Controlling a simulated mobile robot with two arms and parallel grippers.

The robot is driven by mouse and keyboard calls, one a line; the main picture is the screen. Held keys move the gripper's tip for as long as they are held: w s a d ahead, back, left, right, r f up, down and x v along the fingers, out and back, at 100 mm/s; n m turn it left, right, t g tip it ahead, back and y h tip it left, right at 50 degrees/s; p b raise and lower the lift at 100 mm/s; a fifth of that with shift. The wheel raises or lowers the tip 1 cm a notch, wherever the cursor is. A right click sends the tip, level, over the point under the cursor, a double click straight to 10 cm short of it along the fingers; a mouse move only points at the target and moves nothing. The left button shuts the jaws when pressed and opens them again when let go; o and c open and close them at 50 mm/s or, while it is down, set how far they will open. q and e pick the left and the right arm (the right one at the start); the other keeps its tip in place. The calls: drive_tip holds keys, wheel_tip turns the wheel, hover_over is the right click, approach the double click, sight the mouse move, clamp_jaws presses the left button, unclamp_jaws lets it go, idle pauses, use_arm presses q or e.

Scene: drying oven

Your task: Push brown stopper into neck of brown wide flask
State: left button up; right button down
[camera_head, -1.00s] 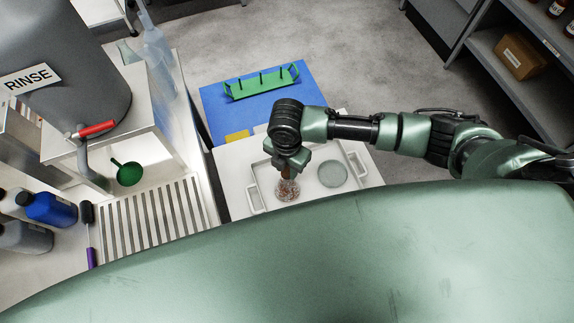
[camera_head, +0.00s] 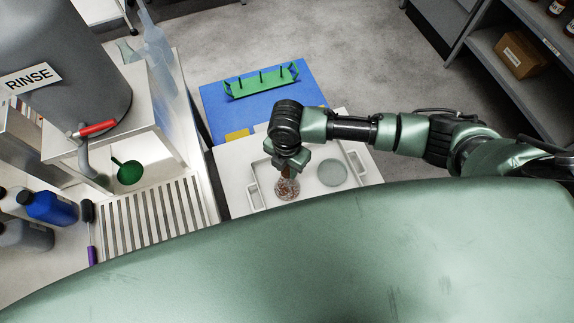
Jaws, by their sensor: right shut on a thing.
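The brown wide flask (camera_head: 287,189) stands on a white tray (camera_head: 268,198) in front of me; its wide lower part shows a reddish-brown speckled look. My right gripper (camera_head: 288,170) is right above it, pointing down, shut on a small brown thing that looks like the brown stopper (camera_head: 287,172). The stopper is at the flask's neck, mostly covered by the gripper. I cannot tell how deep it sits in the neck. My left gripper is not in view.
A round pale dish (camera_head: 332,173) lies on the tray, right of the flask. Behind is a blue mat (camera_head: 215,103) with a green rack (camera_head: 262,81). At left are a slatted drainer (camera_head: 150,222), a green funnel (camera_head: 128,172) and a grey RINSE tank (camera_head: 70,50).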

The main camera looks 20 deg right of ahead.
drive_tip(key=c, duration=0.5)
unclamp_jaws()
drive_tip(key=shift+r, duration=0.1)
drive_tip(key=shift+r+p, duration=3.45)
drive_tip(key=shift+p, duration=0.5)
drive_tip(key=shift+f, duration=0.1)
